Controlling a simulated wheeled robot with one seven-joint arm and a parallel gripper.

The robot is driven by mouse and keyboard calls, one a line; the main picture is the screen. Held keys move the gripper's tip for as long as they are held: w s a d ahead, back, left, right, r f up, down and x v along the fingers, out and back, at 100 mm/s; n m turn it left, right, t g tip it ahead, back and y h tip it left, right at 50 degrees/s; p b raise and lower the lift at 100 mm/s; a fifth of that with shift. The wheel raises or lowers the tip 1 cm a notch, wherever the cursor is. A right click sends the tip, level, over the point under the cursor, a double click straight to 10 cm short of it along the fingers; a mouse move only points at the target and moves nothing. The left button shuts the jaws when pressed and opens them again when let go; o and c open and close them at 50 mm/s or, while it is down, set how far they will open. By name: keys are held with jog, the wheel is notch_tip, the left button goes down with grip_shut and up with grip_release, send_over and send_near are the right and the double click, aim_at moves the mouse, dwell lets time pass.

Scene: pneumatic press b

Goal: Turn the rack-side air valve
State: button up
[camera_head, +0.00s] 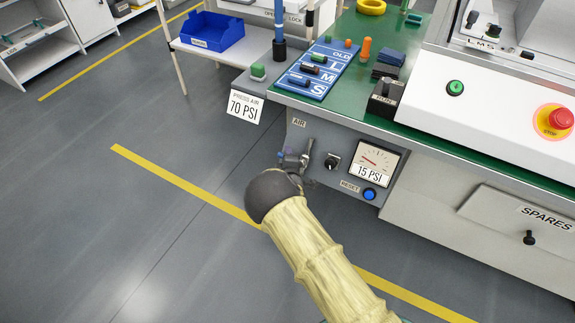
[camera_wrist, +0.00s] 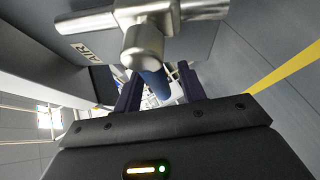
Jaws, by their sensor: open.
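The air valve (camera_head: 307,153) is a metal fitting on the grey front panel below the AIR label, partly hidden by my wrist in the head view. In the wrist view its silver pipe body (camera_wrist: 143,42) fills the top, with a blue handle (camera_wrist: 156,83) pointing down from it. My gripper (camera_wrist: 159,84) is open, with one dark finger on each side of the blue handle. I cannot tell whether either finger touches it. In the head view my gripper is mostly hidden behind my dark round wrist. The gauge (camera_head: 377,162) carries a 15 PSI label.
A card reading PRESS AIR 70 PSI (camera_head: 245,107) hangs left of the panel. A black knob (camera_head: 332,162) and the blue RESET button (camera_head: 369,194) sit right of the valve. A red STOP button (camera_head: 556,121) is farther right. Open floor lies to the left.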

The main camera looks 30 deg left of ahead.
jog(key=p+v, duration=0.3)
jog(key=v, duration=1.4)
jog(key=shift+s+p, duration=0.15)
jog(key=shift+p, duration=0.2)
jog(key=shift+d, duration=0.1)
